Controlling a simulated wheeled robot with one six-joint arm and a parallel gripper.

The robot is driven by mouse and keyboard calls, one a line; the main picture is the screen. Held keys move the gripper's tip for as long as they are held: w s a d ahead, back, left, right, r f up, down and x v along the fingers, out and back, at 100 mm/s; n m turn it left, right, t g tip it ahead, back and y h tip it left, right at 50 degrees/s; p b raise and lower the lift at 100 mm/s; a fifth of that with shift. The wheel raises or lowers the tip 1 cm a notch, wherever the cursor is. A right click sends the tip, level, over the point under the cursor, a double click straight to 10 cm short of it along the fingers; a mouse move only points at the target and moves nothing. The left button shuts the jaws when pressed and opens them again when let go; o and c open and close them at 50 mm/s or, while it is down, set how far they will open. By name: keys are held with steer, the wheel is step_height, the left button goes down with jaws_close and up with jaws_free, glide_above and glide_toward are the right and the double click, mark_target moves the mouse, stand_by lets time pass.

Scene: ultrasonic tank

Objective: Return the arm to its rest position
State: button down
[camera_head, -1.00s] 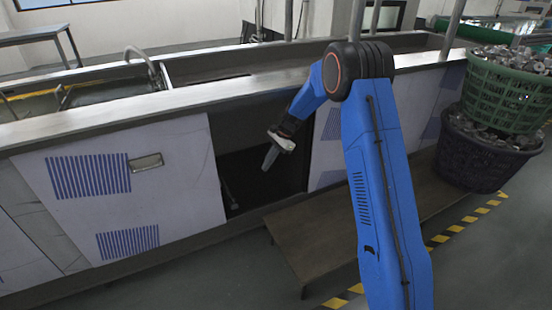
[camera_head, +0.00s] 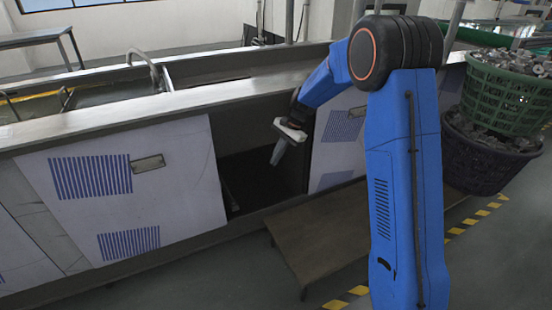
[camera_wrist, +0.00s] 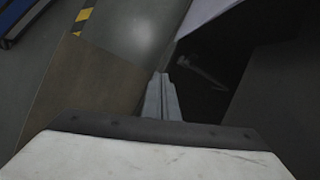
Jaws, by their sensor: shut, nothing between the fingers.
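My gripper (camera_head: 278,153) is shut and empty at the end of my blue arm, pointing down and a little left. It hangs in front of the dark opening (camera_head: 250,175) in the tank's front. In the wrist view the closed fingers (camera_wrist: 161,98) stand together in the lower middle, with nothing between them. My arm is bent, with its large elbow joint high in the head view and the forearm reaching left and down.
The ultrasonic tank (camera_head: 110,125) spans the left and middle. A low brown platform (camera_head: 318,240) lies before it. A green basket (camera_head: 505,98) of metal parts is stacked on a purple basket (camera_head: 490,165) at right. Yellow-black tape (camera_head: 345,298) marks the open grey floor.

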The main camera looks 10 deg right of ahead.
steer(key=s+d+r+n+t+h, duration=0.1)
steer(key=s+d+r+n, duration=0.2)
steer(key=s+r, duration=0.65)
steer(key=s+d+r+n+t+h, duration=0.15)
steer(key=s+d+r, duration=0.35)
steer(key=s, duration=0.7)
steer(key=s+d+n+t+h, duration=0.1)
steer(key=s+d+n, duration=0.2)
steer(key=s, duration=0.9)
steer(key=s+d+n+t+h, duration=0.1)
steer(key=s+d+n+t, duration=0.1)
steer(key=s, duration=1.1)
steer(key=shift+d+r+n, duration=0.25)
steer(key=shift+d+n, duration=0.15)
steer(key=shift+n, duration=0.15)
steer(key=shift+h, duration=0.25)
